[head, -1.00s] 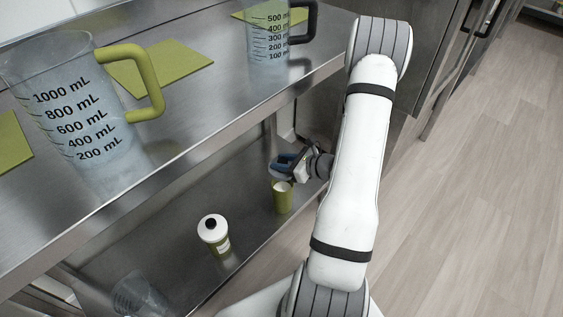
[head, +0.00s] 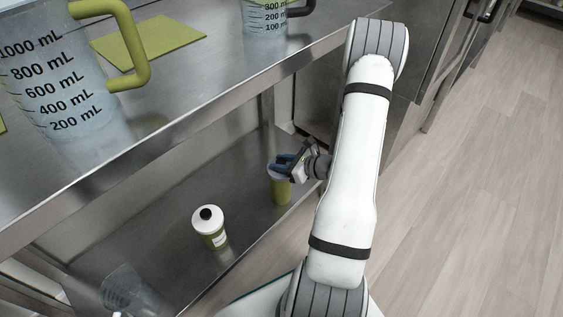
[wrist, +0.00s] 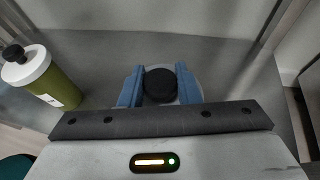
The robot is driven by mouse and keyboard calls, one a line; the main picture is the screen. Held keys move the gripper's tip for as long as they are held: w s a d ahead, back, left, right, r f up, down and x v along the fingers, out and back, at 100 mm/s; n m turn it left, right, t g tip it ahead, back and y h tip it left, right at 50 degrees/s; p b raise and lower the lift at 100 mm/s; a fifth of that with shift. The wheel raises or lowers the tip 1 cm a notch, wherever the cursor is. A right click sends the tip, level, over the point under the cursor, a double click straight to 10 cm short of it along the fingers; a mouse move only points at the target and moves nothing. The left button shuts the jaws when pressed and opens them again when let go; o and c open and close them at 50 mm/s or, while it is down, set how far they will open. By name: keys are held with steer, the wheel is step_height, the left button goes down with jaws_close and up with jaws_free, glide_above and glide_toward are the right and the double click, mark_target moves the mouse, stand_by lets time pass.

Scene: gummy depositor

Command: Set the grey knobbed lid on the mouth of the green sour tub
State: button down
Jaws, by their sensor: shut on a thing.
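A green tub (head: 281,191) stands upright on the lower steel shelf. My gripper (head: 284,163) is directly over its top, with blue fingers shut on the dark knob (wrist: 160,84) of the grey lid. A little of the lid's pale grey rim (wrist: 187,90) shows around the knob between the fingers in the wrist view. In the head view the lid is at the level of the tub's mouth. The mouth is hidden, and I cannot tell if the lid is touching it or fully level.
A second green tub (head: 215,240) with a white, black-knobbed lid stands to the left on the same shelf; it also shows in the wrist view (wrist: 55,84). A clear vessel (head: 130,290) is at the front left. The upper shelf (head: 185,95) with measuring jugs overhangs.

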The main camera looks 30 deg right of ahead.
steer(key=shift+f, duration=0.1)
steer(key=shift+f+b, duration=0.45)
steer(key=c, duration=1)
jaws_free()
steer(key=shift+r, duration=0.1)
steer(key=p+v, duration=0.2)
steer(key=v, duration=0.5)
steer(key=shift+s+d+p, duration=0.25)
steer(key=shift+s+p, duration=0.05)
steer(key=shift+p, duration=0.1)
steer(key=shift+s, duration=0.1)
